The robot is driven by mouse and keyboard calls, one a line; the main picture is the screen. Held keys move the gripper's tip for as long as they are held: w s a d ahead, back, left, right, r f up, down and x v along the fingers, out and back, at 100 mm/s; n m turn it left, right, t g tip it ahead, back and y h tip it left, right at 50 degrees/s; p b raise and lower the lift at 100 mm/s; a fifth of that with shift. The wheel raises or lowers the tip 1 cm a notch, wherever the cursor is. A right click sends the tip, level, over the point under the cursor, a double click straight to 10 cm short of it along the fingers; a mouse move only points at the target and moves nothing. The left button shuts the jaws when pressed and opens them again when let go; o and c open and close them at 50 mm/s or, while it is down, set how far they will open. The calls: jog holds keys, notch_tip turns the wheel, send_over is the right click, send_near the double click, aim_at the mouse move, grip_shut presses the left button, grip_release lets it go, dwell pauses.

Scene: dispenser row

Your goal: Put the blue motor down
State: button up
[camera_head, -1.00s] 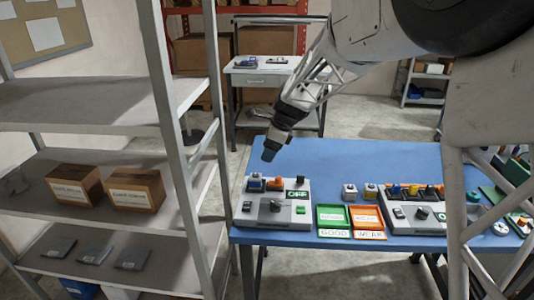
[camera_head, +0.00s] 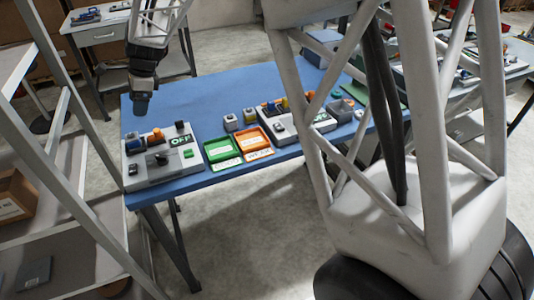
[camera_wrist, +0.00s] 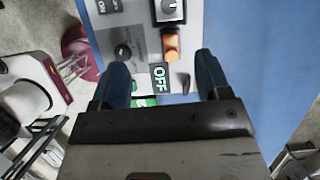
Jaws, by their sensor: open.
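My gripper (camera_head: 140,108) is above and behind the box, apart from the motor. In the wrist view my gripper (camera_wrist: 162,70) is open, with nothing between its fingers. There the box's OFF sign (camera_wrist: 158,75) shows between them. A block with a round dark mark (camera_wrist: 173,9), seemingly the blue motor, is cut by the top edge.
A green tray (camera_head: 219,149) and an orange tray (camera_head: 251,140) lie right of the box. Two small motors (camera_head: 231,122) stand behind them. The blue table (camera_head: 185,100) is clear at the back. A metal shelf stands at left.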

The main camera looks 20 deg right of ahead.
jog(key=s+d+r+n+t+h, duration=0.1)
jog(key=s+d+r+n, duration=0.25)
jog(key=s+d, duration=0.45)
jog(key=s+d+r+n+h, duration=0.15)
jog(key=s+d+n, duration=0.3)
jog(key=s, duration=0.65)
jog(key=s+d+r+n+t+h, duration=0.1)
jog(key=s+d+r+n, duration=0.25)
jog(key=s+d, duration=0.45)
jog(key=s+d+f+n, duration=0.1)
jog(key=s+n, duration=0.1)
jog(key=s, duration=0.5)
jog(key=s+d+f+n+h, duration=0.1)
jog(key=s+d+f+n, duration=0.1)
jog(key=s, duration=0.5)
jog(key=shift+s+f+n, duration=0.2)
jog(key=shift+n, duration=0.55)
